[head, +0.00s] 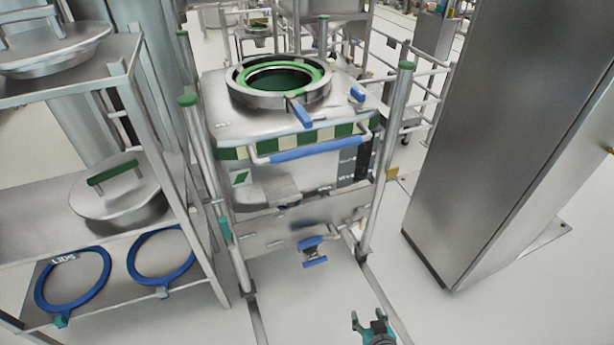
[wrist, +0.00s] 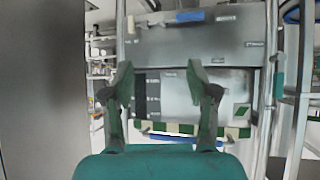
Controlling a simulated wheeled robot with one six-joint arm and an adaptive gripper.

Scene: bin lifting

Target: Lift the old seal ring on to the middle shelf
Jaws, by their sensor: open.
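A bright green ring (head: 312,72) sits inside the round steel mouth on top of the bin (head: 240,125). Two blue rings, one on the left (head: 73,281) and one on the right (head: 161,255), lie on the lowest rack shelf; which ring is the old seal ring I cannot tell. The middle shelf (head: 25,215) bears a steel lid (head: 115,190) with a green handle. My gripper (head: 368,318) is low in front of the bin, apart from every ring. In the wrist view, my gripper (wrist: 160,78) is open and empty, facing the bin's front, which appears upside down.
A tall steel cabinet (head: 510,130) stands at the right. The bin has a blue handle bar (head: 320,149) and a blue clamp lever (head: 301,113), with green-capped posts around it. Another lid (head: 50,45) lies on the top shelf. The floor between bin and cabinet is clear.

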